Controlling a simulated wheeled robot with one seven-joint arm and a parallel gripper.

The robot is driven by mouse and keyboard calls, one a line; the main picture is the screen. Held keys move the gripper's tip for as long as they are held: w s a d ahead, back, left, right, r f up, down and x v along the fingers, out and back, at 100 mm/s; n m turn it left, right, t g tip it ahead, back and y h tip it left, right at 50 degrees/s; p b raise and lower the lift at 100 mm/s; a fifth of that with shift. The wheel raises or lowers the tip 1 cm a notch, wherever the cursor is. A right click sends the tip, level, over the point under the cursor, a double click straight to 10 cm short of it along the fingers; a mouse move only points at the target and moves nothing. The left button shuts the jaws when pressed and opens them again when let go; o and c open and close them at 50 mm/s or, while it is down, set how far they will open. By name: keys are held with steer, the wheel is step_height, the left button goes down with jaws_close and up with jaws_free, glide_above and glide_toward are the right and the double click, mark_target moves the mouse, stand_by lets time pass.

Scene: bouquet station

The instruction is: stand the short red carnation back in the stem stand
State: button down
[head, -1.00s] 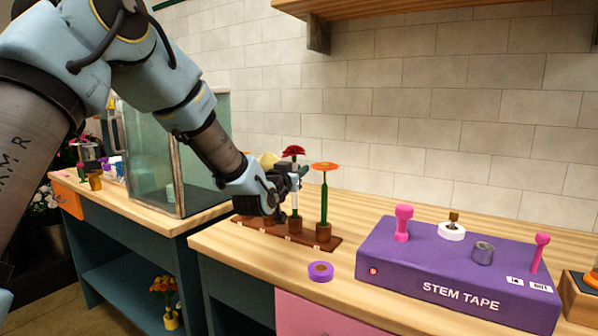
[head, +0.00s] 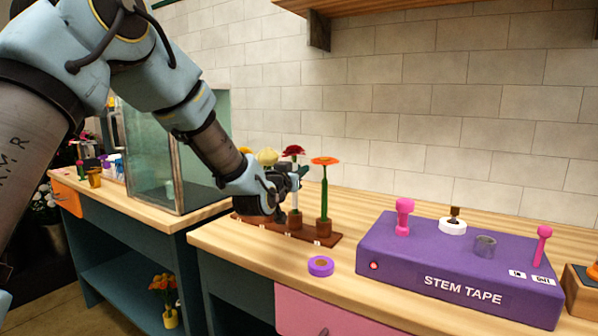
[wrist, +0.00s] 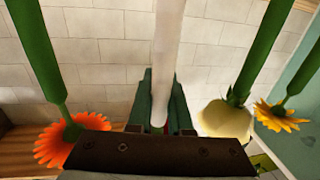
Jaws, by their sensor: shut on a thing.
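The red carnation (head: 293,151) is upright in the head view, its head just above my gripper (head: 291,181). My gripper is shut on its white stem, which also shows in the wrist view (wrist: 168,45) between the dark green fingers (wrist: 160,108). The brown stem stand (head: 333,240) lies on the counter with a row of cups. The carnation is over the cup (head: 295,220) beside the orange flower. My gripper hides part of the stem, and I cannot tell how deep it sits in the cup.
An orange flower (head: 324,161) stands close on the right. A cream flower (head: 267,157) and a yellow flower (head: 246,150) stand on the left. A purple tape roll (head: 320,266) and the purple stem tape box (head: 455,270) lie in front and right.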

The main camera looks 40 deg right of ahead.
steer(key=shift+f+b, duration=1.2)
steer(key=shift+b, duration=0.75)
stand_by(0.6)
steer(key=shift+c, duration=1)
jaws_free()
steer(key=shift+a, duration=0.1)
steer(key=b+v, duration=0.3)
steer(key=v, duration=0.5)
steer(key=shift+s+a, duration=0.15)
steer(key=shift+a, duration=0.2)
stand_by(0.5)
stand_by(0.6)
